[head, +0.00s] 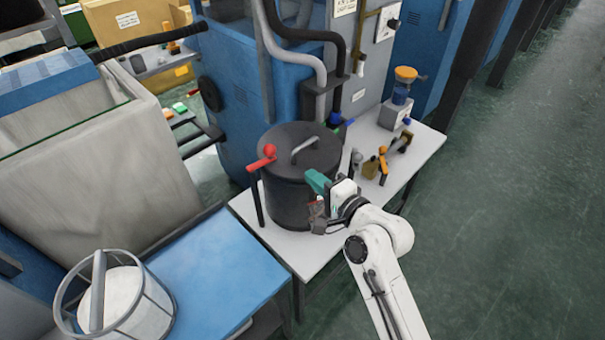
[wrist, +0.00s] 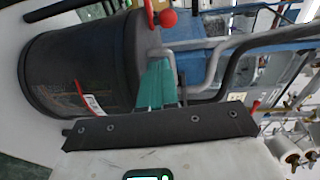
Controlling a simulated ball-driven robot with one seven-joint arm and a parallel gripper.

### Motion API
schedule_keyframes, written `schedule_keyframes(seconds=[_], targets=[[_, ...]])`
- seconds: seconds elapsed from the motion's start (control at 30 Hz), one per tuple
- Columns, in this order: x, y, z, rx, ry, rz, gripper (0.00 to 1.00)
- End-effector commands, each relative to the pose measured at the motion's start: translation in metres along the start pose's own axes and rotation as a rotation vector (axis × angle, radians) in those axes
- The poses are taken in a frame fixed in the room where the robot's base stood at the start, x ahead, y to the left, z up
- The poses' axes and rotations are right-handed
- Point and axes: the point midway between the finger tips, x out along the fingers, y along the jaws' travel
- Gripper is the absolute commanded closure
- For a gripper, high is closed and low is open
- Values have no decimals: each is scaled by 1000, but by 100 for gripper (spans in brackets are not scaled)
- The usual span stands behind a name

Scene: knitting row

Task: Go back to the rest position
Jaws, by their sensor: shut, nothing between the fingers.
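My gripper (head: 317,183) with teal fingers is at the right side of a black lidded pot (head: 292,198) in the head view. Its fingers are shut with nothing between them. In the wrist view the teal fingers of my gripper (wrist: 157,85) are together in front of the dark pot (wrist: 80,62), which shows sideways. I cannot tell whether the fingers touch the pot. My white arm reaches in from the lower right of the head view.
The pot stands on a white table (head: 275,240). A red-handled lever (head: 262,157) is beside it. Brass and orange fittings (head: 383,163) and an orange-topped device (head: 402,85) stand to the right. A blue-topped table (head: 215,275) is at front left. Green floor (head: 500,220) at right is clear.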

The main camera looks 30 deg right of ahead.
Motion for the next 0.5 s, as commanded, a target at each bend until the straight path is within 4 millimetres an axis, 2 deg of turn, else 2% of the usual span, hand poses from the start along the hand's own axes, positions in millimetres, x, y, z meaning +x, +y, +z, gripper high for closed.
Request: schedule_keyframes(seconds=[0.03,0.2,0.5], targets=[[-9,2,-2,0,1,1,100],[-27,1,-6,-1,0,0,100],[-34,2,-6,-8,-4,8,100]])
